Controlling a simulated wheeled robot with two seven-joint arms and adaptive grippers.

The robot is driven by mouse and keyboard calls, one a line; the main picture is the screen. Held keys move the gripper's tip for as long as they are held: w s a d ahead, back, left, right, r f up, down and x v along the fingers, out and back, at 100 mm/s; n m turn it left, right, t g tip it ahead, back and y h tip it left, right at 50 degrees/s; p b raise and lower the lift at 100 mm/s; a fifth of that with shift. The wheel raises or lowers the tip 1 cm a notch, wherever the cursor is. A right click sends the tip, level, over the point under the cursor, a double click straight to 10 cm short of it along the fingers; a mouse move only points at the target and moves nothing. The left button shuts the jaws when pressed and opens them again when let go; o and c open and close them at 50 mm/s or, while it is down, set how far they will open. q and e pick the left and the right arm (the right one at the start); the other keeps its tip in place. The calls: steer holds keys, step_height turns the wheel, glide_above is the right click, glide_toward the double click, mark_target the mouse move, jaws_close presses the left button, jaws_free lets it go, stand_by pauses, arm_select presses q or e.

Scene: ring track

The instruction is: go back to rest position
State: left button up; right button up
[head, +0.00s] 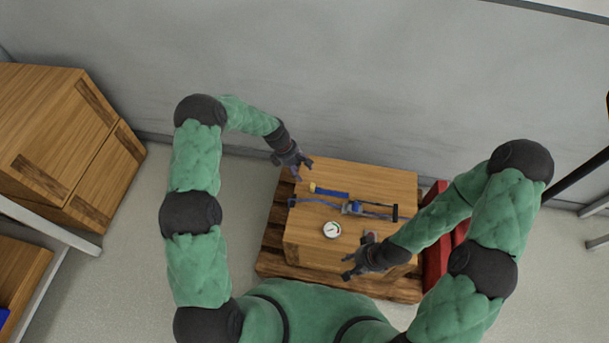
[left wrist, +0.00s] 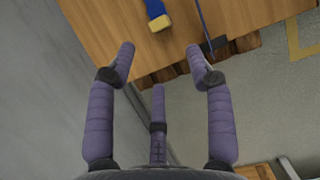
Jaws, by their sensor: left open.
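My left gripper (head: 300,171) is open and empty at the far left corner of the wooden box (head: 385,185). The left wrist view shows its spread fingers (left wrist: 163,62) with the box edge beyond them. My right gripper (head: 347,268) is over the box's near right part, its fingers apart and nothing seen between them. A blue piece with a yellow end (head: 330,192) lies on the box top. A thin track with blue ends and a grey middle block (head: 352,208) lies beside it. A round white dial (head: 332,230) sits nearer to me.
The box stands on a wooden pallet (head: 272,255). A red object (head: 436,255) is to its right. A grey wall (head: 330,80) runs behind. Wooden crates (head: 60,140) stand at the left, with open floor (head: 125,265) between them and my left arm.

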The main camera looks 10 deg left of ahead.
arm_select(q)
steer(key=shift+a+r, duration=0.2)
steer(key=shift+r, duration=0.2)
